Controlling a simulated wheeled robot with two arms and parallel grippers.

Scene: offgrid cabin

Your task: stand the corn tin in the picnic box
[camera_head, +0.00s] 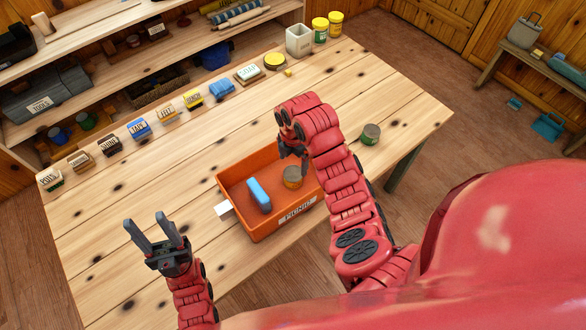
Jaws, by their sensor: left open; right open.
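The orange picnic box (236,206) stands open on the wooden table, its label on the near wall. A small brown tin (292,178) stands upright inside it, toward the right. A blue rounded item (259,194) is also in the box, left of the tin. A grey-green tin (370,133) stands on the table right of the box. I cannot read which tin is corn. My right gripper (292,153) is open, above the box near the brown tin; its fingertips are partly hidden by its arm. My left gripper (152,230) is open and empty, left of the box.
A row of small labelled blocks (139,128) lines the table's back edge. A grey container (299,41) and two yellow-lidded tins (320,30) stand at the far corner. A white tag (223,209) is at the box's left side. The table left of the box is clear.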

